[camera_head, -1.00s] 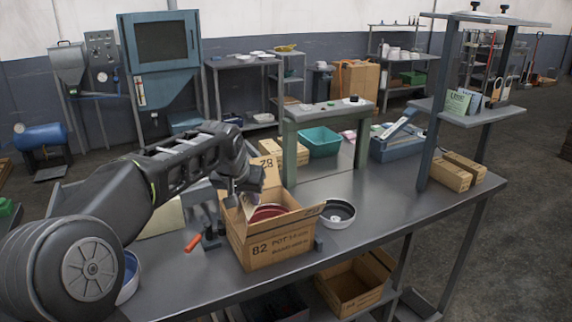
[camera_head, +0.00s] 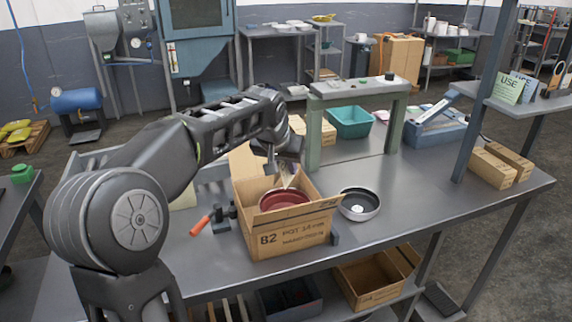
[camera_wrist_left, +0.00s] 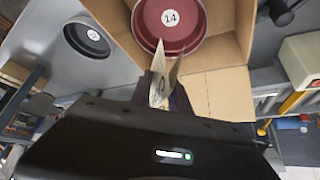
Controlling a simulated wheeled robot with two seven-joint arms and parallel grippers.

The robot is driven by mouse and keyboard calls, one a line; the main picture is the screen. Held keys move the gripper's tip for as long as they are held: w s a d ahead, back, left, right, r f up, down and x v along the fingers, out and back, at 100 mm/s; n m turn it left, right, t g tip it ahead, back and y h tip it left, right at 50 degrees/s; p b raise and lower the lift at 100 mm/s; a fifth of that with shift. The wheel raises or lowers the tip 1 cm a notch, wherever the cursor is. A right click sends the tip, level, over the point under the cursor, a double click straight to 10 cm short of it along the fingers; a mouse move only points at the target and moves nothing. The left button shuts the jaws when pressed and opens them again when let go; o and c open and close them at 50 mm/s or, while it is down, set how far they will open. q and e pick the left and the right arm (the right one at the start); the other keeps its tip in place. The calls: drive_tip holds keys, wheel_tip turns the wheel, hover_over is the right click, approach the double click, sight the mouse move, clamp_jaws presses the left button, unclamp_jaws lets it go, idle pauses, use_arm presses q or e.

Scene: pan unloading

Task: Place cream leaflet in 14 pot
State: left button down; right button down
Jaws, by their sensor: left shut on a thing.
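The red 14 pot (camera_head: 284,203) sits inside an open cardboard box on the bench. In the left wrist view the round white 14 label shows on the floor of the pot (camera_wrist_left: 145,30). My left gripper (camera_head: 285,170) is above the pot and shut on the cream leaflet (camera_head: 288,183). In the left wrist view the folded leaflet (camera_wrist_left: 163,75) sticks out from between the fingertips toward the pot's near rim. I cannot tell whether it touches the rim. My right gripper is not in view.
The box (camera_head: 300,238) has raised flaps around the pot. A dark bowl with a pale rim (camera_head: 360,204) stands to its right. An orange-handled tool (camera_head: 203,224) lies to its left. A green-grey stand (camera_head: 313,130) rises behind.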

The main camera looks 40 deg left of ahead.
sight(286, 175)
use_arm(q)
wheel_tip(286, 175, down, 10)
drive_tip(key=b, duration=0.7)
drive_tip(key=c, duration=1.1)
unclamp_jaws()
drive_tip(key=shift+c, duration=0.2)
wheel_tip(286, 175, up, 7)
drive_tip(key=p, duration=0.5)
drive_tip(key=shift+r, duration=0.1)
